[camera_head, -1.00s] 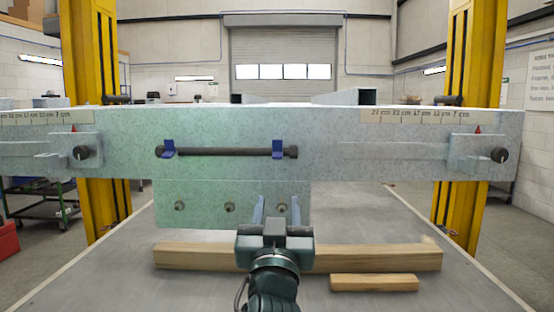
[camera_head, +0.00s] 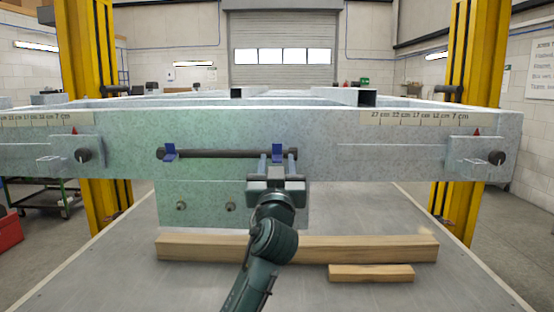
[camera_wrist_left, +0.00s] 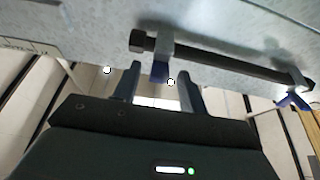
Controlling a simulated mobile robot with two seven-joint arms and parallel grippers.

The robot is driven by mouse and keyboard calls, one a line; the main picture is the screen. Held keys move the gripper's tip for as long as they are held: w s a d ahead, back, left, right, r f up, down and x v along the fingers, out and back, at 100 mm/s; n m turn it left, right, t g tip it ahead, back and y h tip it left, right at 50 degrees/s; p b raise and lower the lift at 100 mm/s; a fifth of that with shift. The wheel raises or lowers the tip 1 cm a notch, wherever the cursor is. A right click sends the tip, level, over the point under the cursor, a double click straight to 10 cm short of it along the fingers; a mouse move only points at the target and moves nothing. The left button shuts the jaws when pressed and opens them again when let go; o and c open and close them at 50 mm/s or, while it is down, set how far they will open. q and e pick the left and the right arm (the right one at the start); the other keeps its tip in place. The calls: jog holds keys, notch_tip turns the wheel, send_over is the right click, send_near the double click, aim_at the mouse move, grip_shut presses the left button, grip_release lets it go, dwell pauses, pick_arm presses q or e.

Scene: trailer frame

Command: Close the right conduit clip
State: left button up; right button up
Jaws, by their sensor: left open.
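The dark conduit (camera_head: 225,153) runs level along the front face of the grey frame, with a blue clip near each end. The right clip (camera_head: 278,152) lies between the fingertips of my left gripper (camera_head: 277,164), which is open and comes up from below. In the left wrist view the right clip's blue flap (camera_wrist_left: 160,71) stands out from the conduit (camera_wrist_left: 220,62), between the tips of my left gripper (camera_wrist_left: 158,80). I cannot tell whether a finger touches it. The left clip (camera_head: 170,152) is well away from the gripper. My right gripper is not in view.
A grey plate with bolts (camera_head: 205,205) hangs below the conduit, behind my left arm. Two wooden beams, one long (camera_head: 350,248) and one short (camera_head: 371,273), lie on the grey table (camera_head: 100,275). Yellow posts (camera_head: 465,60) stand at both sides.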

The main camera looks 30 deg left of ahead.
pick_arm(q)
jog(key=shift+c, duration=0.4)
grip_shut()
